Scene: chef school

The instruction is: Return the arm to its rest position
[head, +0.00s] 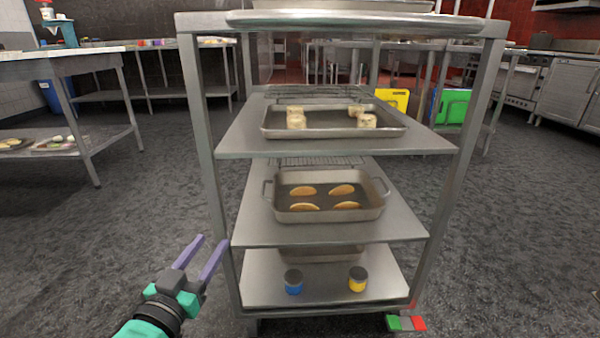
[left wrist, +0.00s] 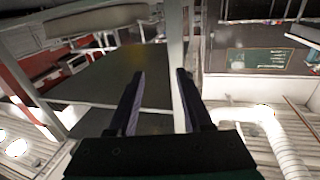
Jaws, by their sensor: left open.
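My left gripper (head: 202,254) is at the lower left of the head view, in front of and left of the metal rack (head: 213,180). Its two purple fingers are apart with nothing between them. In the left wrist view the fingers (left wrist: 158,90) also show spread and empty, with a rack post behind them. My right gripper is not in view, though a small green and red piece shows at the rack's bottom right.
The rack's shelves hold a tray with pale pieces (head: 335,122), a roasting pan (head: 280,212) with several golden pastries, and a blue jar (head: 293,282) and a yellow jar (head: 357,279). A steel table (head: 85,65) stands at left. Grey floor between is clear.

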